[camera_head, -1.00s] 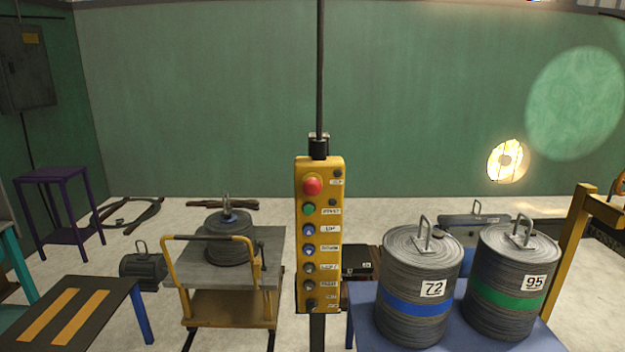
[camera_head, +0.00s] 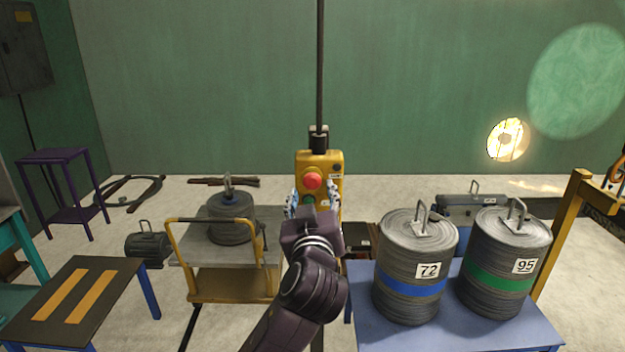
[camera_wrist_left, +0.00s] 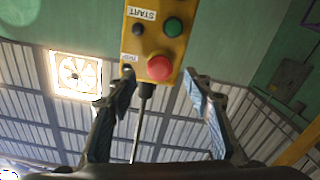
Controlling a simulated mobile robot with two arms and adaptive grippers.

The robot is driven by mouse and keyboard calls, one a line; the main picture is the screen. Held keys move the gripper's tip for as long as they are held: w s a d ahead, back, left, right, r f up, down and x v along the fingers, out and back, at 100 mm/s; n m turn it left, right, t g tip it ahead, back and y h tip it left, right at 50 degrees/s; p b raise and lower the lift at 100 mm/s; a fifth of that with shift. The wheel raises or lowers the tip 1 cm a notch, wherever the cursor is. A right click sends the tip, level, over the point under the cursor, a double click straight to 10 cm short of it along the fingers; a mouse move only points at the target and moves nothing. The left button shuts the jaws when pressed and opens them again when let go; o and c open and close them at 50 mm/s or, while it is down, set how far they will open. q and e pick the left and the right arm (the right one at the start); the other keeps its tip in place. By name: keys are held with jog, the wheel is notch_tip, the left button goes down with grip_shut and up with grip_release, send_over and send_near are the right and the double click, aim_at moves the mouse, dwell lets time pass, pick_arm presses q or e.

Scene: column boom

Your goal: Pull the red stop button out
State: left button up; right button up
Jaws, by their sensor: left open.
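The red stop button (camera_head: 313,181) is a round knob near the top of a yellow control box (camera_head: 335,163) that hangs from a dark pole. My left gripper (camera_head: 314,188) is in front of the box, with its fingers on either side of the button's column. In the left wrist view the red button (camera_wrist_left: 159,67) shows between the open fingers of the left gripper (camera_wrist_left: 162,90), with a green button (camera_wrist_left: 173,27) beside it. The fingers look apart from the button. My right gripper is not in view.
At right, two grey cylinders marked 72 (camera_head: 416,285) and 95 (camera_head: 504,270) stand on a blue table (camera_head: 375,334). A yellow cart (camera_head: 235,287) with a grey weight (camera_head: 230,220) stands at left behind my arm.

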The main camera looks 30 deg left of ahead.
aim_at(312, 183)
pick_arm(q)
jog(key=p+x, duration=0.1)
jog(key=x, duration=0.4)
grip_shut()
dwell(0.3)
